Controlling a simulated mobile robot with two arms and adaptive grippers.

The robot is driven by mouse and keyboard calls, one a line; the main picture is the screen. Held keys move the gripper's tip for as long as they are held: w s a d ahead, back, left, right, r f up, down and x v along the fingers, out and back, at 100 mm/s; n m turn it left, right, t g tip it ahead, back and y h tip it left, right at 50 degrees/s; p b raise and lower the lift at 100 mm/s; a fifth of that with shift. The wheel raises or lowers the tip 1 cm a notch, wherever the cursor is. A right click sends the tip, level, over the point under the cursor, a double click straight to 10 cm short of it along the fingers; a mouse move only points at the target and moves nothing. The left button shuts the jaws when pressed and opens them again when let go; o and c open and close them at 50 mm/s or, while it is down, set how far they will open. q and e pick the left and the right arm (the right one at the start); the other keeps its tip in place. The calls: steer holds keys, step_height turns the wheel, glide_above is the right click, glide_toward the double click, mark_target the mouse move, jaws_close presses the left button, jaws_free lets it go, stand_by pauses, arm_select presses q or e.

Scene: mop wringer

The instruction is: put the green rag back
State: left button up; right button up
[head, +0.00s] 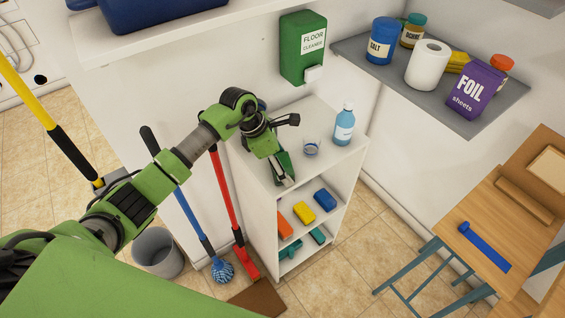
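My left gripper (277,147) is over the left part of the top of a white shelf unit (328,161). A dark green piece (287,163) with a pale strip shows at its lower end; I cannot tell whether this is a rag or whether the gripper holds it. The fingers are small and partly hidden, so their opening is unclear. In the unit's lower compartment lie teal-green pieces, one at the left (289,250) and one at the right (318,236). Above them lie orange (284,226), yellow (304,213) and blue (325,200) pieces. My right gripper is out of view.
A green floor cleaner dispenser (302,48) hangs behind. A red-handled tool (226,190), a blue mop (190,215) and a grey bucket (158,252) stand left of the unit.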

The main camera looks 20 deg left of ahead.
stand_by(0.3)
arm_select(q)
steer(key=shift+r, duration=0.25)
steer(key=shift+a+r, duration=0.2)
steer(key=shift+r, duration=0.1)
steer(key=b+v, duration=0.3)
steer(key=v, duration=0.8)
steer(key=shift+s+d, duration=0.1)
